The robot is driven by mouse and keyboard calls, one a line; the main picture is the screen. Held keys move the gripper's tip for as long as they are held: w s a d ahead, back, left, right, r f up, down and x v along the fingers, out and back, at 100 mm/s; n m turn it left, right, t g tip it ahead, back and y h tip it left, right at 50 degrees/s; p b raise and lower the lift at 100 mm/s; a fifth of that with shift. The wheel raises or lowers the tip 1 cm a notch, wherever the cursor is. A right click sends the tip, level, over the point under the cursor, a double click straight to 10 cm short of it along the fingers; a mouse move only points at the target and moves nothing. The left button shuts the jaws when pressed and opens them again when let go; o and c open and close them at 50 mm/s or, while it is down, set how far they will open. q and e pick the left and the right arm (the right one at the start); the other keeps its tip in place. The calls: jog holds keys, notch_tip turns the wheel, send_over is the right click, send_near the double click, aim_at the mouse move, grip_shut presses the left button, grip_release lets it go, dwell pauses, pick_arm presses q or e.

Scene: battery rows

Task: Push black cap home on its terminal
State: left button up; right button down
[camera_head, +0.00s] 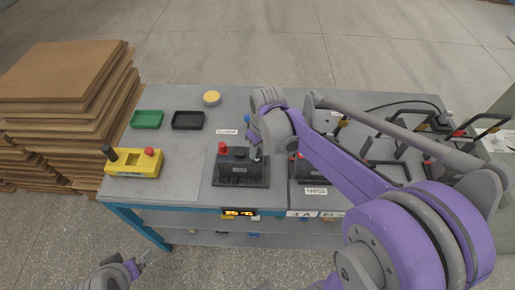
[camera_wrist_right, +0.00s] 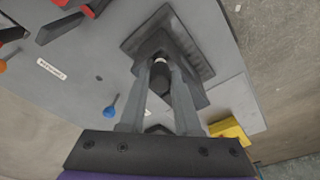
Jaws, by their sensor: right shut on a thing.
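A dark battery (camera_head: 238,170) stands on a black tray (camera_head: 222,183) near the front middle of the table. A red cap (camera_head: 222,147) sits at its left end. My right gripper (camera_head: 257,148) is over the battery's right end. In the right wrist view its two fingers (camera_wrist_right: 163,72) are shut on a black cap (camera_wrist_right: 158,84), directly by the battery top. A small pale spot shows just beyond the cap; whether the cap touches the terminal is hidden. My left gripper (camera_head: 144,258) is low at the bottom left, away from the table; its jaw state is unclear.
A yellow tester (camera_head: 135,163) with black and red knobs stands at the left. Green (camera_head: 147,119) and black (camera_head: 187,120) trays and a yellow disc (camera_head: 212,98) lie behind. More batteries and cable frames crowd the right. Stacked brown boards (camera_head: 62,72) stand beyond the left edge.

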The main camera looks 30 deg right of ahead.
pick_arm(q)
jog(key=shift+s+f+b, duration=0.3)
jog(key=shift+f+b, duration=0.25)
jog(key=shift+f, duration=0.15)
pick_arm(e)
jog(key=shift+f, duration=0.8)
dwell(0.5)
jog(key=c, duration=0.5)
grip_release()
jog(key=shift+c, duration=0.2)
jog(key=shift+o, duration=0.3)
jog(key=o, duration=0.4)
jog(key=shift+r, duration=0.1)
pick_arm(q)
jog(key=shift+w+r+p, duration=0.45)
jog(key=shift+r+p, duration=0.15)
jog(key=shift+r, duration=0.3)
jog(key=shift+w+r+p, duration=0.4)
jog(key=shift+r+p, duration=0.2)
jog(key=shift+r, duration=0.25)
jog(key=shift+w+r+p, duration=0.45)
jog(key=shift+r+p, duration=0.15)
jog(key=shift+r, duration=0.3)
pick_arm(e)
jog(key=shift+r, duration=3.4)
